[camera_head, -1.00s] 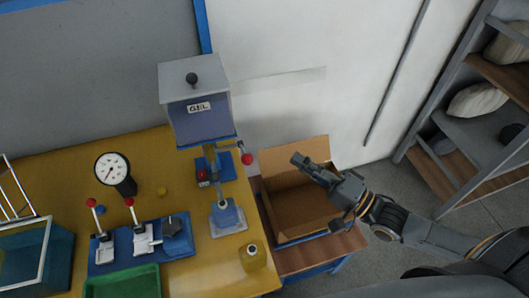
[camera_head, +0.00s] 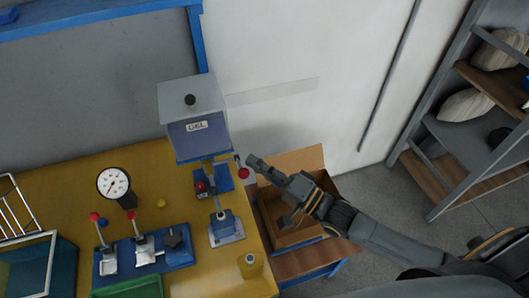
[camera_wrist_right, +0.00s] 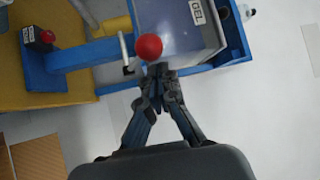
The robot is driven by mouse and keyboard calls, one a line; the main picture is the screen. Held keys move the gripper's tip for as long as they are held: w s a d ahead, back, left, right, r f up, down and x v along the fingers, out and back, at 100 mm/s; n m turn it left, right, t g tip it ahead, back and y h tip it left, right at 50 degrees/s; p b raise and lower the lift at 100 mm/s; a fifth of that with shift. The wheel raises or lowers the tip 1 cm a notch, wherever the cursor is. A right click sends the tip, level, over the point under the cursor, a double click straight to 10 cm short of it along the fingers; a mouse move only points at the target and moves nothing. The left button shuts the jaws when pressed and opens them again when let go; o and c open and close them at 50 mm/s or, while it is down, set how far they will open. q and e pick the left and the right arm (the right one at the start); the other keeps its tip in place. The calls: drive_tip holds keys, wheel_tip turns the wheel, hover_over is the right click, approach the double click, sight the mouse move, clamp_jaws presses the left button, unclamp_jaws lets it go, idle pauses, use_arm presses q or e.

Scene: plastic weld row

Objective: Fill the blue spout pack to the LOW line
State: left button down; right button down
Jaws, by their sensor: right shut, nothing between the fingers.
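The GEL dispenser (camera_head: 195,130) is a grey-topped tank with a purplish front on a blue stand, also in the right wrist view (camera_wrist_right: 182,28). Its red ball knob (camera_head: 243,174) sticks out at the right side; in the wrist view the knob (camera_wrist_right: 149,46) lies just beyond my fingertips. The blue spout pack (camera_head: 221,220) stands upright on a pale base below the dispenser's outlet. Its LOW line and fill level are too small to read. My right gripper (camera_head: 253,161) is shut and empty beside the knob; contact cannot be told. My left gripper is out of view.
A dial gauge (camera_head: 114,184), a blue lever unit (camera_head: 143,255) and a green tray (camera_head: 127,290) are on the yellow table (camera_head: 60,190). A yellow pack (camera_head: 250,266) stands at its right edge. An open cardboard box (camera_head: 302,163) sits below my right arm.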

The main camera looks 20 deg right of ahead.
drive_tip(key=shift+s+a+f, duration=0.1)
drive_tip(key=shift+s+a, duration=0.1)
drive_tip(key=shift+s, duration=0.15)
drive_tip(key=shift+f, duration=0.1)
